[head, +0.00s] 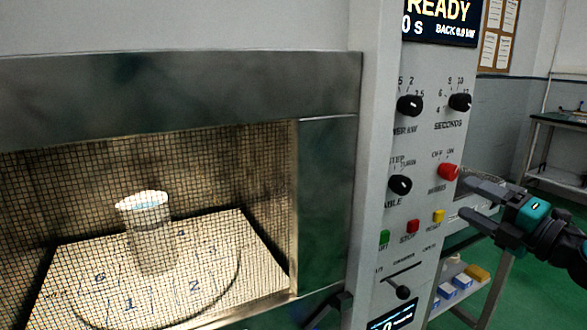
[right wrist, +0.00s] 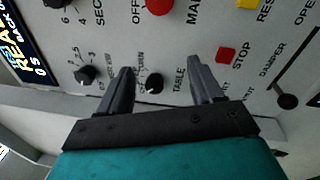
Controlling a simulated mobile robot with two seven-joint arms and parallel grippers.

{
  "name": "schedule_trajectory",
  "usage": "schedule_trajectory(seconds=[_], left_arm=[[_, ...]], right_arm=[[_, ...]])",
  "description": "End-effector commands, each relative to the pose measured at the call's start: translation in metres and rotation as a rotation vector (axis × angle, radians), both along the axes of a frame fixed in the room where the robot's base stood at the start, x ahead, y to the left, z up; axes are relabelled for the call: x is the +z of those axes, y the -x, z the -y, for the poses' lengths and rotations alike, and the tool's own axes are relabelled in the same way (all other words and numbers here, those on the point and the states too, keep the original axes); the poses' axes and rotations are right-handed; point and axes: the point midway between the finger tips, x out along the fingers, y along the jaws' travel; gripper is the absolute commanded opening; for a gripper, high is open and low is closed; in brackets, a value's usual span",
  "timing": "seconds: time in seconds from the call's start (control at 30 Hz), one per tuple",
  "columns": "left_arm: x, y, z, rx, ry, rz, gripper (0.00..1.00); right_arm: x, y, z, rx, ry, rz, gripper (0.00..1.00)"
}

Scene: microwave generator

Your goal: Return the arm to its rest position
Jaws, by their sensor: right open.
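My right gripper (head: 465,197) is at the right of the head view, beside the control panel (head: 378,200), with its two dark fingers spread and nothing between them. In the right wrist view the open fingers (right wrist: 161,68) point at the panel face. The black TABLE knob (right wrist: 152,83) shows between them, and I see no contact. The red knob (head: 449,172) is close to the fingertips in the head view. My left gripper is not in view.
A cup (head: 147,225) stands on a numbered plate (head: 262,262) behind the mesh door (head: 40,200). A lever (head: 403,291) sticks out low on the panel. A cart (head: 495,285) with small boxes and a table (head: 560,122) stand at right. Green floor shows between them.

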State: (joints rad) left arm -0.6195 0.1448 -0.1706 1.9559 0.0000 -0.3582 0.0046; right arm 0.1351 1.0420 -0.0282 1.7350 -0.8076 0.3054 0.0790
Motion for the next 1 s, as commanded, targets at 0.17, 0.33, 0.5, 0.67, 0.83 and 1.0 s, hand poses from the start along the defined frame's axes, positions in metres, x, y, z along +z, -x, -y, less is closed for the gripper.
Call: schedule_trajectory(seconds=[0.17, 0.33, 0.5, 0.67, 0.83, 1.0], left_arm=[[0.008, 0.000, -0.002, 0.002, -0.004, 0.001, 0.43], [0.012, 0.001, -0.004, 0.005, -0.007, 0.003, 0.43], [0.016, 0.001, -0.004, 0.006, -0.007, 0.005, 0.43], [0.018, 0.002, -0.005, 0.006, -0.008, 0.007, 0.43], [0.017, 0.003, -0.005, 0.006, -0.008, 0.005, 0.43], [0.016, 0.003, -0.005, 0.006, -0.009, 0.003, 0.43]], right_arm=[[-0.125, 0.031, -0.047, -0.086, -0.500, -0.249, 0.66], [-0.231, 0.090, -0.092, -0.258, -0.926, -0.529, 0.66], [-0.308, 0.163, -0.144, -0.456, -1.268, -0.802, 0.66], [-0.343, 0.215, -0.183, -0.587, -1.469, -0.978, 0.66], [-0.353, 0.236, -0.200, -0.640, -1.547, -1.049, 0.66], [-0.354, 0.236, -0.200, -0.642, -1.550, -1.053, 0.66]])
